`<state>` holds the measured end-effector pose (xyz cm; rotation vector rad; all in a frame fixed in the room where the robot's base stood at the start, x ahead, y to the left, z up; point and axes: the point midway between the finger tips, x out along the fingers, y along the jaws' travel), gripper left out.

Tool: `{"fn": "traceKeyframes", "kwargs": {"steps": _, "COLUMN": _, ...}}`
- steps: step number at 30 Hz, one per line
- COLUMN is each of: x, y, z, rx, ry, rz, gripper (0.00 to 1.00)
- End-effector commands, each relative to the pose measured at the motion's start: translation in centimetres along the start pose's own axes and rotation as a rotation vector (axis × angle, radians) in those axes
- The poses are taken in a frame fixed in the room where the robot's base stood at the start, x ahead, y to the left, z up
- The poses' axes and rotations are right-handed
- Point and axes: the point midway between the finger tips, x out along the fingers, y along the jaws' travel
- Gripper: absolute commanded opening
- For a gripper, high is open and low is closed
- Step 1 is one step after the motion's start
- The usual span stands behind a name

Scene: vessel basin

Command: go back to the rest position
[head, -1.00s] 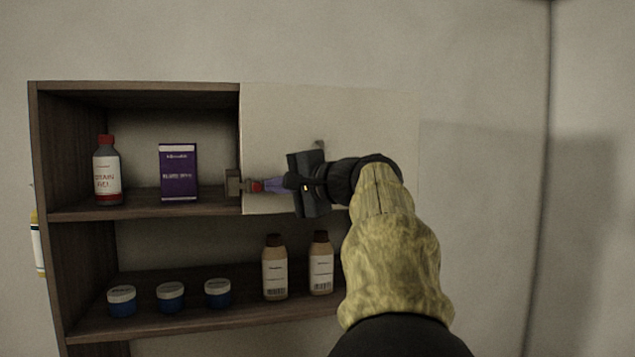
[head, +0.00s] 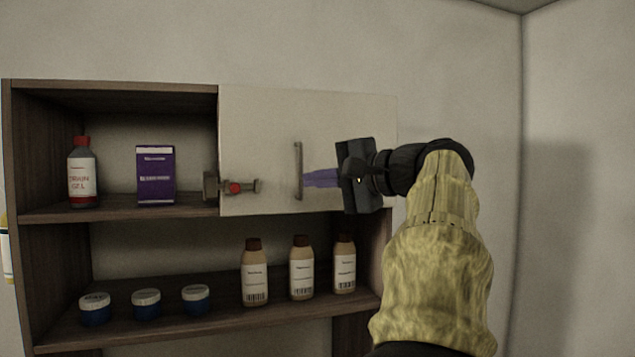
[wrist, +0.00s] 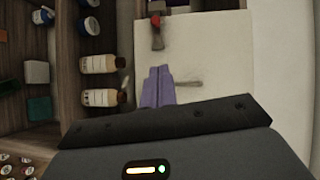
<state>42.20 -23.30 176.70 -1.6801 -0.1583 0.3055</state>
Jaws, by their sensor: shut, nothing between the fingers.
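My gripper (head: 312,178) is in front of the white sliding door (head: 262,120) of the wall cabinet, with its purple fingers together and nothing between them. The fingers point left, just right of the door's vertical bar handle (head: 298,171). I cannot tell whether the fingers touch the door.
The open upper left bay holds a red-capped bottle (head: 82,172) and a purple box (head: 156,175). The lower shelf (head: 215,318) holds blue jars (head: 146,303) and brown-capped bottles (head: 301,267). A bare wall (head: 575,110) stands at the right.

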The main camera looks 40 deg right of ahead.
Motion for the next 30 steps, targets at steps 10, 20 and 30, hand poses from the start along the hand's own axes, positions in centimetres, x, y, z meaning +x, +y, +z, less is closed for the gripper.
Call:
{"fn": "traceKeyframes", "kwargs": {"steps": 10, "x": 0.1, "y": 0.0, "z": 0.1, "rx": 0.0, "ry": -0.001, "rz": 0.0, "gripper": 0.0}}
{"fn": "traceKeyframes", "kwargs": {"steps": 20, "x": 4.8, "y": 7.8, "z": 0.3, "rx": 0.067, "ry": -0.003, "rz": 0.152, "gripper": 0.0}}
{"fn": "traceKeyframes", "kwargs": {"steps": 30, "x": 12.0, "y": 26.2, "z": 6.9, "rx": 0.007, "ry": -0.092, "rz": 0.571, "gripper": 0.0}}
